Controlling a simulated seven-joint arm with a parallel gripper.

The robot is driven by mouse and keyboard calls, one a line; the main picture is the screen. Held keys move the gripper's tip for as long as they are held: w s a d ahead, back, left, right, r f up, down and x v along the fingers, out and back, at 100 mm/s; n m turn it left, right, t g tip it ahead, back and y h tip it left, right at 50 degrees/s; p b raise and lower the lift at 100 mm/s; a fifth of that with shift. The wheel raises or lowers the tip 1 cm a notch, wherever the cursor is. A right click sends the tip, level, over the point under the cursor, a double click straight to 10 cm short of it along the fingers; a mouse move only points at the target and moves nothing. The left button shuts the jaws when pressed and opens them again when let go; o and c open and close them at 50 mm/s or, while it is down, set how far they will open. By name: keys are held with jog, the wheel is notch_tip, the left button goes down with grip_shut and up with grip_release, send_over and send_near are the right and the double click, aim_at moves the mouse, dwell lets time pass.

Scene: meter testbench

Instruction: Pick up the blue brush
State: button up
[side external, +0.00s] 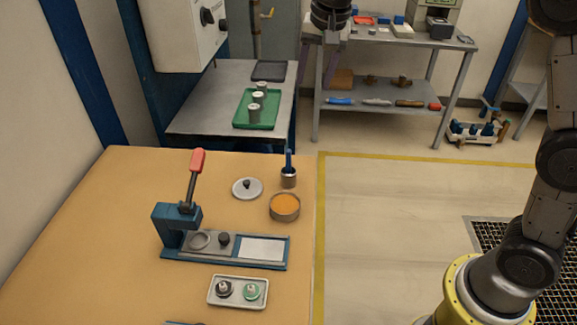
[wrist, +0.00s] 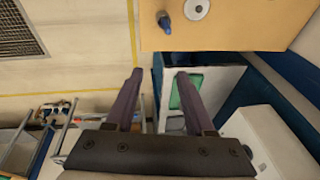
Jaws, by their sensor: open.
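The blue brush (side external: 288,160) stands upright in a small dark cup (side external: 288,180) near the right edge of the tan table. In the wrist view the brush (wrist: 164,22) shows near the top, close to the table's edge; its lower end in the cup is hidden. My gripper (side external: 320,58) is at the top of the side external view, higher in the picture and to the right of the brush. Its two purple-grey fingers are spread apart and empty in the wrist view (wrist: 160,76), with the brush beyond their tips.
Near the cup are a round lid (side external: 247,188) and an orange-filled dish (side external: 285,206). A blue press with a red-handled lever (side external: 197,162) stands to the left. A small tray (side external: 239,303) is at the front. A grey bench (side external: 200,120) with a green tray (side external: 240,122) stands behind.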

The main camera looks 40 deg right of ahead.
jog(key=g, duration=0.2)
send_over(289, 159)
notch_tip(289, 159, down, 9)
jog(key=shift+n, duration=0.3)
jog(key=shift+w+d+f, duration=0.1)
jog(key=shift+w+f, duration=0.1)
jog(key=shift+f, duration=2.6)
jog(key=shift+w+d+f, duration=0.15)
jog(key=shift+f, duration=2.65)
jog(key=shift+w+d+f, duration=0.1)
jog(key=shift+w+f, duration=0.1)
jog(key=shift+f, duration=2.6)
grip_shut()
